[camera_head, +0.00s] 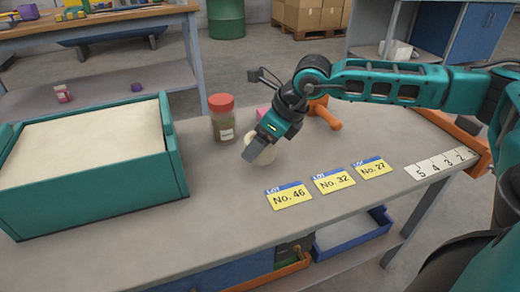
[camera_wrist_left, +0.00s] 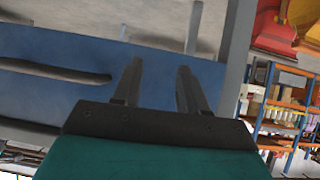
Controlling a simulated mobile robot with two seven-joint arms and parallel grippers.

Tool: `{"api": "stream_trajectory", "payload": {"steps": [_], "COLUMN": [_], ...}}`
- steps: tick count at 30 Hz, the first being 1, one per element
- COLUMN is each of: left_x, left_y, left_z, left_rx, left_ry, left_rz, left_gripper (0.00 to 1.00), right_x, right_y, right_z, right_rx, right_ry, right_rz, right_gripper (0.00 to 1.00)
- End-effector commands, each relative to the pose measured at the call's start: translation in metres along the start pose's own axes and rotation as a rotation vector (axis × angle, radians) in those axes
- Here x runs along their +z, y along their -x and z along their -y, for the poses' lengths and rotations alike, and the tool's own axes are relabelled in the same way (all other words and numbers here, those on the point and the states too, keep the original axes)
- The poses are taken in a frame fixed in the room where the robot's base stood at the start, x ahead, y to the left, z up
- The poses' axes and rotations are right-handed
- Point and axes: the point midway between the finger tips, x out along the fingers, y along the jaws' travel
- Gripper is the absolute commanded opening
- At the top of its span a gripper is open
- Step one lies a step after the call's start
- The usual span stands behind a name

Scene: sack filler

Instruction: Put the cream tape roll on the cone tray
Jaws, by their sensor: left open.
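A round cream object that looks like the cream tape roll (camera_head: 267,156) is on the grey bench, partly hidden behind my right gripper. My right gripper (camera_head: 252,152) reaches in from the right and points down at it; its fingers overlap the roll in the head view. I cannot tell whether the fingers are closed on it. My left gripper (camera_wrist_left: 159,67) shows only in the left wrist view, open, with nothing between its fingers and a blue surface behind. I cannot make out a cone tray in either view.
A teal bin (camera_head: 100,185) of pale grain fills the bench's left. A red-lidded jar (camera_head: 221,118) and an orange object (camera_head: 324,114) stand near my right gripper. Yellow-and-blue lot cards (camera_head: 334,181) and a numbered strip (camera_head: 441,164) lie along the front. Bench space left of the cards is clear.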

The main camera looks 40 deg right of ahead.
Motion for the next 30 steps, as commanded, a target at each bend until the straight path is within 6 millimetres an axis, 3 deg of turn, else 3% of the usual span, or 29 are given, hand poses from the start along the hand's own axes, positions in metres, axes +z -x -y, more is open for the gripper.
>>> {"api": "stream_trajectory", "payload": {"steps": [4, 15, 16, 22, 30], "left_x": [0.004, 0.003, 0.002, -0.002, -0.004], "left_y": [-0.003, -0.005, -0.005, -0.004, -0.003], "left_z": [-0.001, -0.002, -0.003, -0.002, -0.002], "left_rx": [0.002, 0.004, 0.004, 0.005, 0.005], "left_ry": [0.004, 0.008, 0.008, 0.007, 0.002], "left_rz": [0.003, -0.001, -0.001, -0.005, -0.008], "left_gripper": [0.43, 0.43, 0.43, 0.43, 0.43], "right_x": [-0.012, -0.014, -0.013, -0.013, -0.012], "right_y": [-0.02, -0.024, -0.023, -0.022, -0.021], "right_z": [0.0, 0.0, 0.0, 0.0, 0.0], "right_rx": [0.0, 0.001, 0.0, 0.001, 0.0], "right_ry": [-0.001, 0.0, 0.0, 0.0, 0.0], "right_rz": [-0.001, 0.0, 0.0, 0.0, 0.0], "right_gripper": [0.46, 0.46, 0.8, 0.99, 1.0]}}
